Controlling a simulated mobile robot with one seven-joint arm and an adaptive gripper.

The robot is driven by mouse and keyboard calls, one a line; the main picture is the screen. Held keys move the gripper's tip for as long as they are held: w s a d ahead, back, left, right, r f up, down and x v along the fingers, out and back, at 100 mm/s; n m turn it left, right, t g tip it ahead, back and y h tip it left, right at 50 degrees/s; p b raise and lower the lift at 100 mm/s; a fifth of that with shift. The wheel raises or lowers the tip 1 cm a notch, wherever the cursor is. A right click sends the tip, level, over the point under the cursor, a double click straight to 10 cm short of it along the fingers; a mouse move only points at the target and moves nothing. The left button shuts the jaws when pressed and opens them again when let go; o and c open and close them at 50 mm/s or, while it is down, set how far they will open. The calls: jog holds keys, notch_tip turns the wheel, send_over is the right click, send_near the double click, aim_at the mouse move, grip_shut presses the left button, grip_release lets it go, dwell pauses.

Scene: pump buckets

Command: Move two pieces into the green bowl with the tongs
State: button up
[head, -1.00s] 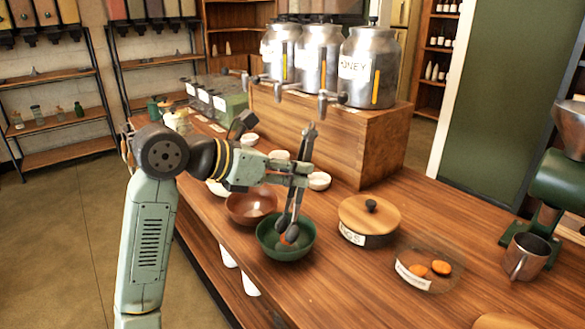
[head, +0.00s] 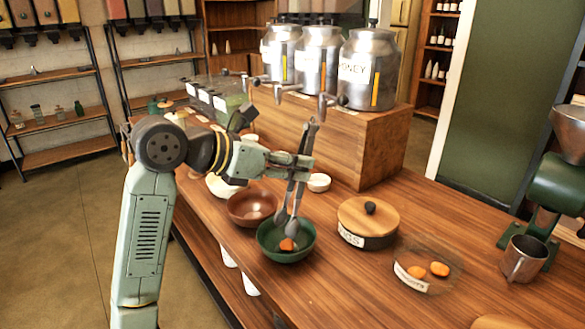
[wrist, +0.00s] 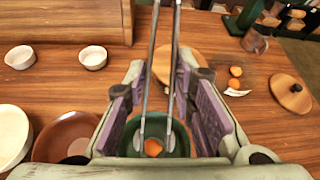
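My gripper (head: 298,170) is shut on the metal tongs (head: 296,200), which hang tips down over the green bowl (head: 272,256). The tongs' tips are spread apart at the bowl. One orange piece (head: 287,245) lies in the bowl below the tips, apparently free of them. In the wrist view, the orange piece (wrist: 153,147) shows between the two tong arms (wrist: 146,100), inside the green bowl (wrist: 180,146). Two more orange pieces (head: 417,271) (head: 440,269) lie on a clear labelled dish (head: 405,284) to the right.
A brown bowl (head: 252,208) stands just left of the green bowl. A wood-lidded container (head: 367,218) stands between the green bowl and the dish. A metal mug (head: 524,258) and grinder (head: 552,190) are far right. A wooden block (head: 365,145) carries metal jars behind.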

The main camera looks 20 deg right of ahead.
aim_at(305, 127)
notch_tip(305, 127, up, 8)
jog(key=p, duration=0.4)
jog(key=shift+r, duration=0.1)
jog(key=shift+w, duration=0.1)
dwell(0.9)
